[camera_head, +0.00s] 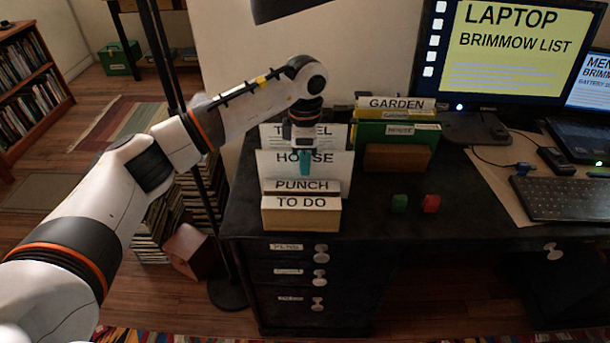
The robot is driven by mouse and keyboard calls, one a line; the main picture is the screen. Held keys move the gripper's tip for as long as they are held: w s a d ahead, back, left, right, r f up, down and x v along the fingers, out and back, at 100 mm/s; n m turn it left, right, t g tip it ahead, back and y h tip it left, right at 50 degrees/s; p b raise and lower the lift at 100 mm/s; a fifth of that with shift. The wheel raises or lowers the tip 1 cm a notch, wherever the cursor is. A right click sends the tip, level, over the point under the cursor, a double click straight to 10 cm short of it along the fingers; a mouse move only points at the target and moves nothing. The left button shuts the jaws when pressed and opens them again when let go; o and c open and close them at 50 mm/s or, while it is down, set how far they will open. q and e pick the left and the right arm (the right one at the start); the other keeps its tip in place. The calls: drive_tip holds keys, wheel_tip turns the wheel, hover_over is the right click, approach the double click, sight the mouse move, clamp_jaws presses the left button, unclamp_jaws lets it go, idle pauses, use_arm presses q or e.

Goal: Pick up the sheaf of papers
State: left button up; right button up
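White papers stand upright in a desk organizer (300,217) at the left end of the black desk. The rear sheet (274,138) has a partly covered label. In front of it is a wider sheet marked HOUSE (275,170), then cards marked PUNCH (300,186) and TO DO. I cannot tell which of these is the sheaf. My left gripper (303,163) points down over the HOUSE sheet, its teal fingertips covering part of the label. Its finger gap and any contact are not clear. My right gripper is out of view.
A second organizer with GARDEN folders (395,104) stands just right. A monitor (500,50) and keyboard (565,197) are further right. A dark pole (218,235) stands left of the desk.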

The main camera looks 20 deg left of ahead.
use_arm(q)
drive_tip(key=shift+f, duration=0.15)
clamp_jaws()
idle(0.5)
